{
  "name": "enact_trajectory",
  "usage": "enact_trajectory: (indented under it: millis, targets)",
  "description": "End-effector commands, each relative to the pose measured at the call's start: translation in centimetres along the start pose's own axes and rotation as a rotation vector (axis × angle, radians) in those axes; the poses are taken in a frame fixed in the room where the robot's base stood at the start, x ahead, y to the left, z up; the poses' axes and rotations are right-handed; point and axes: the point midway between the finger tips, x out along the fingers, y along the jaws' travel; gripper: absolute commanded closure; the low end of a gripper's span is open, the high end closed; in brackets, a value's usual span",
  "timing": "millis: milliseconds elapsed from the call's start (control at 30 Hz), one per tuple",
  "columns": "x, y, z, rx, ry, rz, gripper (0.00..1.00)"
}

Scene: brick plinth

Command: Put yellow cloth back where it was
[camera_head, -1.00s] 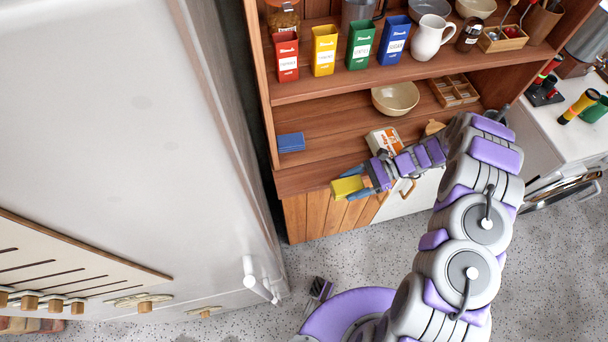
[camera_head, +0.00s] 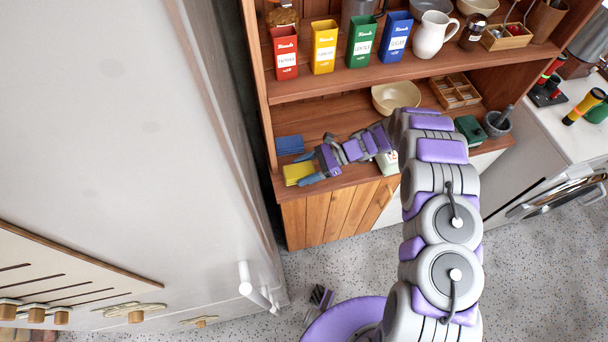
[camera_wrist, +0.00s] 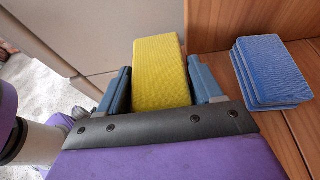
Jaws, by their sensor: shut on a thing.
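The yellow cloth (camera_head: 299,173) is a folded block at the left end of the lower shelf's front edge. My gripper (camera_head: 313,170) is shut on it, coming from the right. In the wrist view the yellow cloth (camera_wrist: 161,72) sits between the two blue-grey fingers of my gripper (camera_wrist: 163,90). A stack of folded blue cloths (camera_head: 289,145) lies just behind it on the shelf; the blue stack (camera_wrist: 270,72) is to its right in the wrist view, apart from it. I cannot tell whether the yellow cloth touches the shelf.
The wooden shelf (camera_head: 330,122) holds a cream bowl (camera_head: 396,97) and a divided wooden box (camera_head: 456,91). Colored tins, such as the red one (camera_head: 285,52), stand on the shelf above. A tall pale cabinet (camera_head: 120,120) closes off the left side.

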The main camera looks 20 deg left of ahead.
Motion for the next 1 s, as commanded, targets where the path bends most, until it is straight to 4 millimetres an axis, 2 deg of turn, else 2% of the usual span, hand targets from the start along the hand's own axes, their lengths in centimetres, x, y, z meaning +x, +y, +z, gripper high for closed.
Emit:
enact_trajectory:
  millis: [33, 167, 467, 500, 733, 1000]
  targets:
    - [0.3, 0.1, -0.9, 0.003, -0.002, 0.0, 0.69]
    - [1.0, 0.1, -2.5, 0.004, -0.002, 0.001, 0.69]
    - [1.1, 0.0, -2.5, 0.002, 0.0, 0.001, 0.69]
    - [1.1, 0.0, -2.6, 0.002, 0.0, 0.001, 0.33]
    - [1.1, 0.0, -2.6, 0.001, 0.001, 0.001, 0.11]
    - [1.0, 0.0, -2.5, 0.001, 0.001, 0.001, 0.09]
